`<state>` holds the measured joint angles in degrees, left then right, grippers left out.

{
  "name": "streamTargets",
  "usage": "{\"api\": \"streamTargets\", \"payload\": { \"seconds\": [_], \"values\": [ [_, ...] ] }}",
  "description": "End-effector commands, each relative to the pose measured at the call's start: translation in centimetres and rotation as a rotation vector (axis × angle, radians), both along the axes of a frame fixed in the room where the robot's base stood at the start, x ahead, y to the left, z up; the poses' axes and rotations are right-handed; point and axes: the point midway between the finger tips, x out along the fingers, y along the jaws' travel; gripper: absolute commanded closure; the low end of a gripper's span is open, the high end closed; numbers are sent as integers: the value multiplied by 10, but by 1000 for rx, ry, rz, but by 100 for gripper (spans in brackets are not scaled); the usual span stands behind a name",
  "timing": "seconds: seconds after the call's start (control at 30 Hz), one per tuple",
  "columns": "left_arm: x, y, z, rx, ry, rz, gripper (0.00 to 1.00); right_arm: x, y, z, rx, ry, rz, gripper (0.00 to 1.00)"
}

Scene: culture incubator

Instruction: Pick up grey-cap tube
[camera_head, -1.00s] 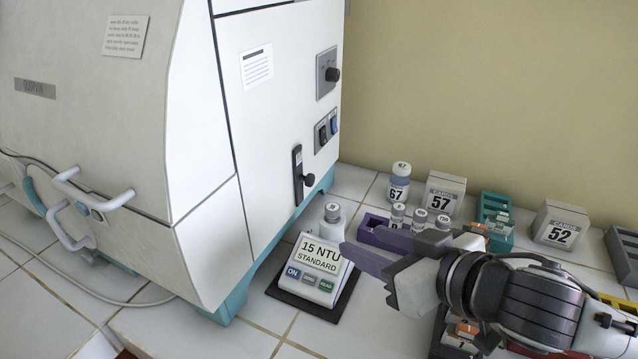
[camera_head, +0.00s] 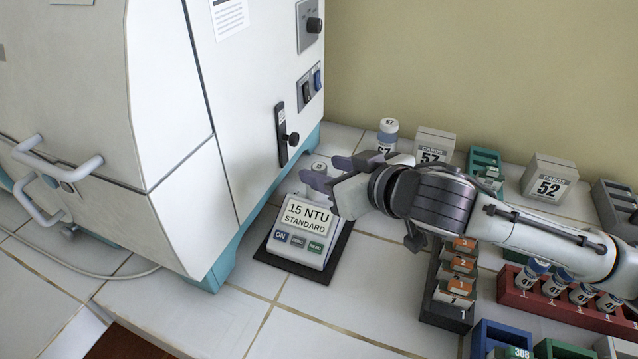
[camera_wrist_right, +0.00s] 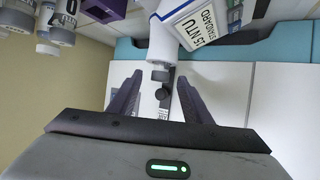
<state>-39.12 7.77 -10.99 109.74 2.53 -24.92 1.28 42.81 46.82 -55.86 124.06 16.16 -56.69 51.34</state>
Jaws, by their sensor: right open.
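A grey-cap tube (camera_head: 318,167) stands in the top of the white meter marked 15 NTU STANDARD (camera_head: 308,220). Only its cap shows in the head view, partly hidden by my right gripper (camera_head: 328,172). The right gripper is open, with purple fingers around the cap's place in that picture. In the right wrist view, the tube's grey cap (camera_wrist_right: 160,75) appears between the open fingertips (camera_wrist_right: 159,80), below the meter's white holder (camera_wrist_right: 162,40). I cannot tell whether the fingers touch it. My left gripper is out of view.
The white incubator (camera_head: 230,140) stands close on the left. A red tube rack (camera_head: 560,306) is at right.

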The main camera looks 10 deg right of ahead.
Motion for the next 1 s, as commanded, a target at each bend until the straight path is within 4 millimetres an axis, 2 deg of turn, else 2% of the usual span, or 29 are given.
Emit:
{"api": "streamTargets", "payload": {
  "seconds": [0.23,0.5,0.8,0.87,1.0],
  "values": [
    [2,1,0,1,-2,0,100,2,1,-1,0,-1,0,55],
    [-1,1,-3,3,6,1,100,2,1,-1,0,0,0,100],
    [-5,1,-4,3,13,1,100,2,1,2,1,-2,0,100],
    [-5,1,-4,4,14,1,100,2,1,7,2,-2,0,100],
    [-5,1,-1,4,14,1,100,2,1,30,3,-5,1,100]
  ]
}}
